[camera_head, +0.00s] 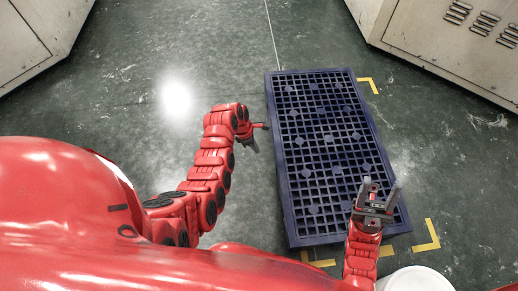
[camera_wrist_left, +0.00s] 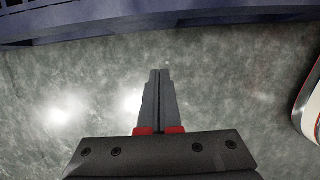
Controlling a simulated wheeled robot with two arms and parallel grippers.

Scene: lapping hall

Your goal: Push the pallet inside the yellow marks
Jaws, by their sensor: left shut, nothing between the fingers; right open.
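The dark blue grid pallet (camera_head: 290,190) lies flat on the floor, its long side running away from me. Yellow corner marks show off its far right corner (camera_head: 371,83), off its near right corner (camera_head: 430,238) and by its near left end (camera_head: 318,263). Floor shows between the pallet and both right marks. No far left mark is visible. My left gripper (camera_head: 254,139) is shut and empty, just left of the pallet's long left side. In the left wrist view its fingers (camera_wrist_left: 158,76) point toward the pallet edge (camera_wrist_left: 150,22), with floor between. My right gripper (camera_head: 381,190) is open above the pallet's near right part.
Beige metal cabinets stand at the far left (camera_head: 32,35) and far right (camera_head: 450,40). A white round object (camera_head: 415,281) is at the bottom right, near a yellow mark. The green floor left of the pallet is clear around my left arm.

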